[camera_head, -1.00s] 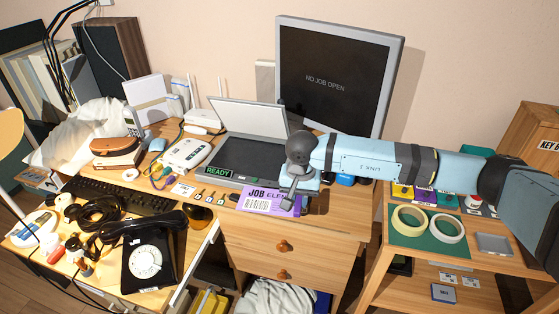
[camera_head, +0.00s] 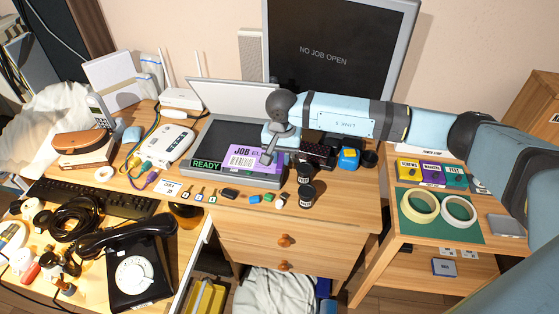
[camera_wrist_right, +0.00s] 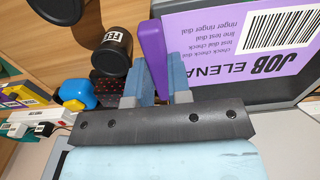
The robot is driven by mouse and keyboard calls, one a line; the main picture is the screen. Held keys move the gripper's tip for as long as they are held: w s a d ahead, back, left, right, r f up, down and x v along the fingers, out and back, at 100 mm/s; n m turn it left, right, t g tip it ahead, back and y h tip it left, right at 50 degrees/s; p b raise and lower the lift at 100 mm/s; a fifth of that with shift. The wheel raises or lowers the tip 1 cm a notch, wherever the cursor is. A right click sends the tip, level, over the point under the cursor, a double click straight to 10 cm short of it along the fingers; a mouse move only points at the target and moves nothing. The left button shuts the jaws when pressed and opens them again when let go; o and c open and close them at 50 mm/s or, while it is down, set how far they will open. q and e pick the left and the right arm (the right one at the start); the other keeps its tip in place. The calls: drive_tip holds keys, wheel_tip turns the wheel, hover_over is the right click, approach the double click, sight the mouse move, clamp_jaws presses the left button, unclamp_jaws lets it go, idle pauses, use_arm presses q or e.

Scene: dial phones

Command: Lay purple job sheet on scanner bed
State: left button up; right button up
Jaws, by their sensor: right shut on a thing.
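The purple job sheet (camera_head: 243,157) carries a barcode and the word JOB. It lies over the front right part of the dark scanner bed (camera_head: 212,138); whether it touches the bed I cannot tell. The scanner's pale lid (camera_head: 232,95) stands open behind, and its small display reads READY. My right gripper (camera_head: 268,157) is shut on the sheet's upright purple tab (camera_wrist_right: 152,50) at its right side. The sheet's face (camera_wrist_right: 240,45) shows largely flat in the wrist view. My left gripper is not in view.
Black canisters (camera_head: 305,185) and a blue item (camera_head: 348,158) stand right of the scanner. Key tags and small coloured pieces (camera_head: 255,198) lie along its front. A monitor (camera_head: 335,60) reading NO JOB OPEN stands behind. A black dial phone (camera_head: 140,265) is at the front left.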

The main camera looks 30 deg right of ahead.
drive_tip(key=shift+w+d+f, duration=0.3)
drive_tip(key=shift+w+d, duration=0.25)
drive_tip(key=shift+w, duration=0.2)
drive_tip(key=w+d+b, duration=0.1)
drive_tip(key=w+d, duration=0.1)
drive_tip(key=shift+w+f+b, duration=0.35)
drive_tip(key=shift+w+d+f+b, duration=0.1)
drive_tip(key=shift+w+d+b, duration=0.2)
drive_tip(key=shift+w+d, duration=0.25)
drive_tip(key=shift+w+f+b, duration=0.15)
drive_tip(key=shift+f+b, duration=0.75)
drive_tip(key=shift+f, duration=0.5)
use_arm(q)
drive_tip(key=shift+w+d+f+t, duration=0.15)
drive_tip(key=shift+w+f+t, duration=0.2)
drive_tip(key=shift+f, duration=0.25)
use_arm(e)
drive_tip(key=o, duration=0.9)
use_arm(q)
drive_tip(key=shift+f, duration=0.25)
